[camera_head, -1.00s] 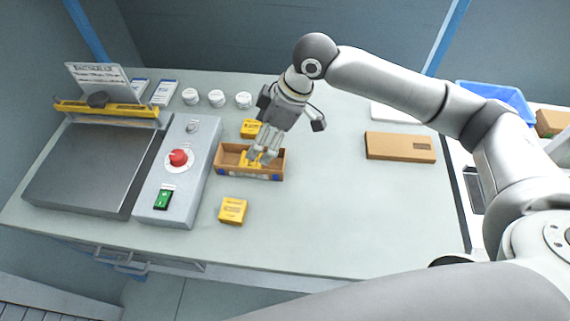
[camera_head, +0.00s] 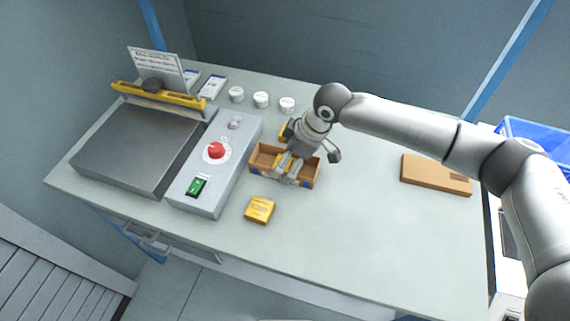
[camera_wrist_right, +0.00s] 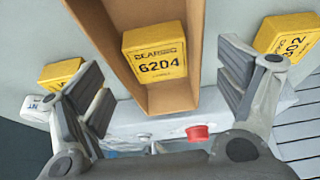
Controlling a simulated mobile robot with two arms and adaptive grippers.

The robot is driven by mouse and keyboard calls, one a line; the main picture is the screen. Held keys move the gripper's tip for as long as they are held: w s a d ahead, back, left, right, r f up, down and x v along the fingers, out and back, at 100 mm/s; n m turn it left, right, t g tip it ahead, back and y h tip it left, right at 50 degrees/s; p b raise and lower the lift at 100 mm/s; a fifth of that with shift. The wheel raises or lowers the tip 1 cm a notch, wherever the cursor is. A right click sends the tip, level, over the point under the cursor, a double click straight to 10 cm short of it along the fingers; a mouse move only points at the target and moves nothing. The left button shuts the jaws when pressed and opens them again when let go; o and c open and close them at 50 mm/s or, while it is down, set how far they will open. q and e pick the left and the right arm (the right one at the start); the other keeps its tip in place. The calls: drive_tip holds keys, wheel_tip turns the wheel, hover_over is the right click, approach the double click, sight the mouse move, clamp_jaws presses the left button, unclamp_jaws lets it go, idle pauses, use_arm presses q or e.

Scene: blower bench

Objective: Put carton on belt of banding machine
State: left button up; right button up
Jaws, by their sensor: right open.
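An open brown carton (camera_head: 262,168) stands on the bench right of the grey control box. A yellow box marked 6204 (camera_wrist_right: 158,65) sits inside it. My right gripper (camera_head: 288,168) is over the carton with its fingers down at it. In the right wrist view the gripper (camera_wrist_right: 160,72) is open, its fingers spread either side of the carton and yellow box, holding nothing. I cannot tell whether the fingers touch the carton walls. My left gripper is not in view. No banding machine belt can be made out.
The control box (camera_head: 230,150) has a red knob and green switch, beside a flat grey plate (camera_head: 135,145). A yellow box (camera_head: 260,210) lies in front of the carton, another behind it. White jars stand behind. A flat brown box (camera_head: 435,175) and blue bin (camera_head: 540,140) are right.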

drive_tip(key=shift+x, duration=1.2)
drive_tip(key=shift+r, duration=0.1)
drive_tip(key=c, duration=1.2)
drive_tip(key=shift+r, duration=0.45)
wheel_tip(320, 180, up, 2)
drive_tip(key=shift+b, duration=0.5)
drive_tip(key=s+r+b, duration=0.2)
drive_tip(key=s+r, duration=0.8)
drive_tip(key=s, duration=0.4)
drive_tip(key=w+d+m+t+h, duration=0.1)
drive_tip(key=w+d+m, duration=0.1)
drive_tip(key=d+m, duration=0.2)
drive_tip(key=w+d+m+t+h, duration=0.1)
drive_tip(key=w+d+m+h, duration=0.1)
drive_tip(key=d+m, duration=0.3)
drive_tip(key=w+d+m+t+h, duration=0.1)
drive_tip(key=d+m, duration=0.4)
drive_tip(key=d, duration=0.5)
drive_tip(key=shift+w+r, duration=0.15)
drive_tip(key=shift+w, duration=0.3)
